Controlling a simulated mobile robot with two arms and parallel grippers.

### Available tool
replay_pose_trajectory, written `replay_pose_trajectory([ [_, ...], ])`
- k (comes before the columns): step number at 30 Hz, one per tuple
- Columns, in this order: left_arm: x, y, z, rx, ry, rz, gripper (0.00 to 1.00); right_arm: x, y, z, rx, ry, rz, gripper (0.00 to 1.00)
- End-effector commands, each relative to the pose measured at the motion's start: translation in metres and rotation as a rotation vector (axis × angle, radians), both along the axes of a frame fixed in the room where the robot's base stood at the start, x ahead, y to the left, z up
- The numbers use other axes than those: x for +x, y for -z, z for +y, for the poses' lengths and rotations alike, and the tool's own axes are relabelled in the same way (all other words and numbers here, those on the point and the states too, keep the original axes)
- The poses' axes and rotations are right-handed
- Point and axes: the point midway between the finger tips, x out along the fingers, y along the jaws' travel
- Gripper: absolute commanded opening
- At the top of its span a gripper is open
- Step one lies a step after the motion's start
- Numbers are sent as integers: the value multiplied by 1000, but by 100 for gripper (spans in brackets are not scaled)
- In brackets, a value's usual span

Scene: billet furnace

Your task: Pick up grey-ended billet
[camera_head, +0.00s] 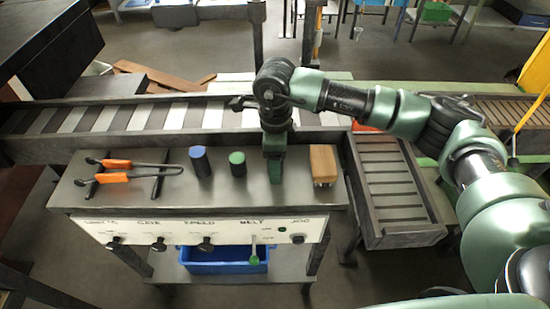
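A dark cylindrical billet with a blue end (201,162) and a shorter one with a green end (237,164) stand upright on the bench top (110,198). I see no billet with a grey end; one could be hidden behind my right gripper. My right gripper (274,170) points down at the bench top, just right of the green-ended billet and left of a wooden block (323,164). Its fingers show edge-on, so I cannot tell whether they are open, shut or around something. My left gripper is not in view.
Orange-handled tongs (125,170) lie on a rack at the bench's left. A control panel (200,232) with knobs and a lever faces the front. A blue bin (222,262) sits below.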

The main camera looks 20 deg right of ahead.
Motion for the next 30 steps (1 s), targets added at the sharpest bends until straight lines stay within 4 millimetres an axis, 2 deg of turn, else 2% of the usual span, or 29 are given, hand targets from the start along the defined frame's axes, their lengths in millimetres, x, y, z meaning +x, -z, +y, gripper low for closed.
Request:
replay_pose_trajectory([
  [1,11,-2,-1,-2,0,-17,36,0,2,0,1,0,0,61],
  [3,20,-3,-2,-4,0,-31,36,0,3,0,1,0,0,61],
  [7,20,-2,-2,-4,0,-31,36,0,3,0,1,0,-1,61],
  [8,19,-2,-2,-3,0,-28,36,0,3,0,1,0,-1,59],
  [12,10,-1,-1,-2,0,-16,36,0,3,0,1,0,-1,20],
  [14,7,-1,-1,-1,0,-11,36,0,3,0,1,0,-1,3],
  [15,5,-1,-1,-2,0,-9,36,0,3,0,1,0,-1,0],
  [30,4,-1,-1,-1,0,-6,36,0,2,0,1,0,-1,0],
])
